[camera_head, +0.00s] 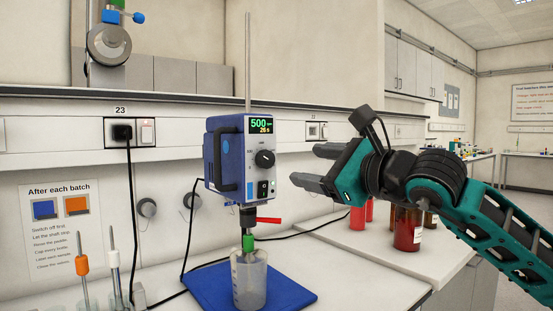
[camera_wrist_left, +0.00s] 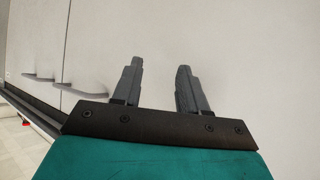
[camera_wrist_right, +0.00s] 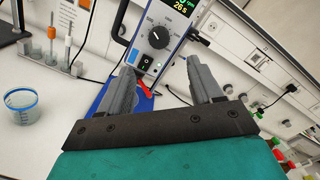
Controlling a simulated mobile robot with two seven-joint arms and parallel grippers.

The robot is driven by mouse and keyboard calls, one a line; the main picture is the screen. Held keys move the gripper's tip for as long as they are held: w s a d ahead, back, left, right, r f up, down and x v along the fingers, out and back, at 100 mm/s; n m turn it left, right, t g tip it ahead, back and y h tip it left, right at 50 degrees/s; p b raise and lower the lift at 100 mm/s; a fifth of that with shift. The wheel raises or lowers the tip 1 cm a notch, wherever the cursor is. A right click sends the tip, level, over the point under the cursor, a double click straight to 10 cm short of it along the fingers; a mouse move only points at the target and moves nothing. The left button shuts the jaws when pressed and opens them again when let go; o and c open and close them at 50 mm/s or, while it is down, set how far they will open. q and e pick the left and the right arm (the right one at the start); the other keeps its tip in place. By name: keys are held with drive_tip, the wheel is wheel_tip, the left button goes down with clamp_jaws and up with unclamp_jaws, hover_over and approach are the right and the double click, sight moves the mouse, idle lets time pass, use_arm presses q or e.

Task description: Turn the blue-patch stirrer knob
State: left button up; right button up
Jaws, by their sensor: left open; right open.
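The stirrer (camera_head: 228,160) is a blue and white unit on a vertical rod, with a small lit display reading 500 and 26 s. Its round black knob (camera_head: 264,158) sits below the display; the knob also shows in the right wrist view (camera_wrist_right: 158,38). A black rocker switch (camera_head: 263,188) is under the knob. My right gripper (camera_head: 306,166) is open and empty, to the right of the stirrer front, apart from the knob. My left gripper (camera_wrist_left: 160,66) is open and empty before a pale cabinet front; it is not in the head view.
A beaker (camera_head: 249,278) stands under the stirrer on a blue mat (camera_head: 208,286). A red lever (camera_head: 268,220) sticks out right below the stirrer. Dark red bottles (camera_head: 407,230) stand behind my right arm. Paddles with orange and white parts (camera_head: 82,265) stand at front left. Cables cross the bench.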

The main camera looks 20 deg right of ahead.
sight(269, 161)
drive_tip(key=p+x, duration=0.2)
drive_tip(key=x, duration=0.7)
drive_tip(key=shift+w+a, duration=0.2)
drive_tip(key=shift+w, duration=0.1)
drive_tip(key=shift+w+a+p, duration=0.2)
drive_tip(key=shift+w+p, duration=0.15)
drive_tip(key=shift+w, duration=0.2)
drive_tip(key=shift+c, duration=0.4)
drive_tip(key=c, duration=1)
drive_tip(key=shift+f, duration=0.1)
